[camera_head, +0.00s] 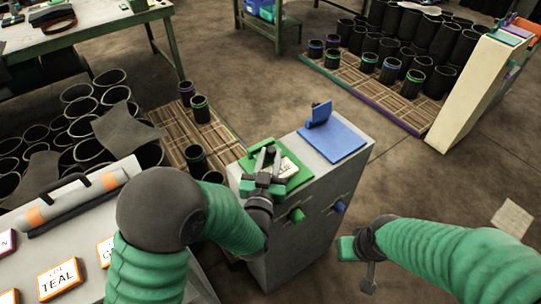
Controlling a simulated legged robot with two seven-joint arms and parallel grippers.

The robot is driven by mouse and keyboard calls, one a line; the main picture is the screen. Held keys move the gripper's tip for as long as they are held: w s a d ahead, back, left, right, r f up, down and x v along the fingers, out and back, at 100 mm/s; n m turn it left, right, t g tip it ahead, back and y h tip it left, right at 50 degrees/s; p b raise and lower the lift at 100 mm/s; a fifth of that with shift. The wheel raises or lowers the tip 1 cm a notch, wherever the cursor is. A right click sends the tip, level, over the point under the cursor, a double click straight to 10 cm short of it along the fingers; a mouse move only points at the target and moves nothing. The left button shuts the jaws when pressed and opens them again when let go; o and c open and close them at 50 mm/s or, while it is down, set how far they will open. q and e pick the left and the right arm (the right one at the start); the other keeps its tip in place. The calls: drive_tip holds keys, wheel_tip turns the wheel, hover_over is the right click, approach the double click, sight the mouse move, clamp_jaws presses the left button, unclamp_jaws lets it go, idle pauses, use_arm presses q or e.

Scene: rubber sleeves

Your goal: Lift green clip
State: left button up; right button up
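A green plate (297,181) lies on top of a grey cabinet (330,175), with a pale label card (288,167) on it. Its green clip is largely hidden by my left gripper, and I cannot make out its outline. My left gripper (268,152) is over the green plate, its two dark fingers pointing away from me with a small gap between them. I see nothing clearly held in it. My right gripper (368,276) hangs in front of the cabinet's right side, above the floor, its fingers small and dark.
A blue plate with a raised blue clip (320,115) is behind the green one. Green and blue knobs (296,215) stick out of the cabinet's front. Black sleeves (85,130) crowd the left. A white table (90,262) with label cards is front left.

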use_arm(q)
clamp_jaws()
